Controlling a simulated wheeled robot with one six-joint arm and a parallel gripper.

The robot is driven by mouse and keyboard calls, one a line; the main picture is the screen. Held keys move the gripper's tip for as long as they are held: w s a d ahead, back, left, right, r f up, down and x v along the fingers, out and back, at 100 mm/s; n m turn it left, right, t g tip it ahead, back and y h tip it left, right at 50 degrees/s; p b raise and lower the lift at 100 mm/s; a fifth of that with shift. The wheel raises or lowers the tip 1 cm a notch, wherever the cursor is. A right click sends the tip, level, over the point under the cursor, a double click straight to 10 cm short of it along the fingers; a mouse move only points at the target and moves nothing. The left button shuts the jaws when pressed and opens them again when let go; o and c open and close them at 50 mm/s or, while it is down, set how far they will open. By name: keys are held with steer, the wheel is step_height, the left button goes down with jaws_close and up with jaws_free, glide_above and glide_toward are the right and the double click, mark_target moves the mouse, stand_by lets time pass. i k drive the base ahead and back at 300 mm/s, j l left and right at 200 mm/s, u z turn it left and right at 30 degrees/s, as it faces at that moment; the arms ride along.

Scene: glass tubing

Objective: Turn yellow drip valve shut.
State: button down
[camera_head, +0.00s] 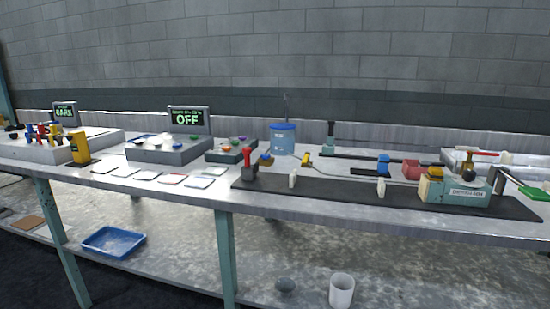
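A small yellow piece (307,160), which looks like a valve handle, stands on the bench to the right of a blue-lidded container (283,139). A thin grey tube runs near it toward the right. It is too small to tell which way its handle is turned. Another small yellow and blue piece (265,160) sits at the container's lower left, and I cannot tell whether it is a valve. My gripper is not in view.
The bench (110,153) carries a dark mat (335,194) with a red-topped post (249,165) and a teal box (453,192). A control box with an OFF display (188,118) stands left of centre. A blue tray (113,242) and white cup (342,290) are on the lower shelf.

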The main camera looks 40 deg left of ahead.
mark_target(305, 160)
steer(key=u, duration=1.35)
